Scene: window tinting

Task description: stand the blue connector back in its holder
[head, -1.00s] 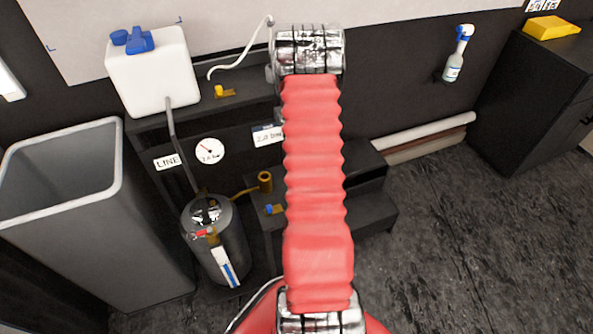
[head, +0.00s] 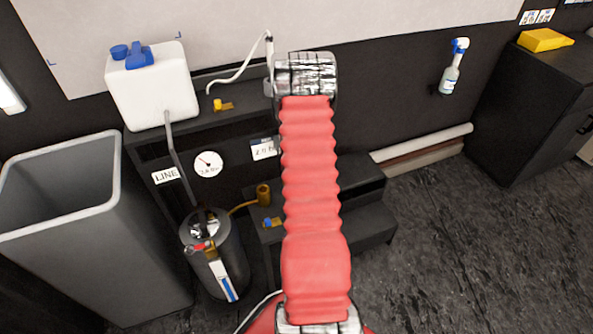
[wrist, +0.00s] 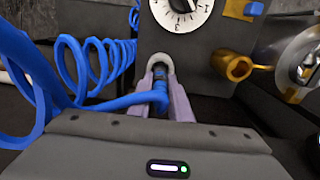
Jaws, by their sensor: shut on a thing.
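My gripper (wrist: 160,100) shows at the centre of the wrist view, with pale purple fingers. They are shut on a dark and blue connector (wrist: 160,80) with a blue hose running from it to the left. A pale grey round part shows at the connector's far end. A brass cup-like holder (wrist: 233,66) stands right of the gripper, apart from it, with its mouth open. It appears to be the brass cup (head: 263,194) in the head view, but I cannot be sure. In the head view my gripper and the held connector are out of sight.
The blue coiled hose (wrist: 97,62) hangs left of my gripper. A dial (wrist: 183,10) is straight ahead; a shiny metal vessel (wrist: 305,65) is close at right. In the head view, a dark tank (head: 215,262), grey bin (head: 115,240) and white canister (head: 155,90) stand left.

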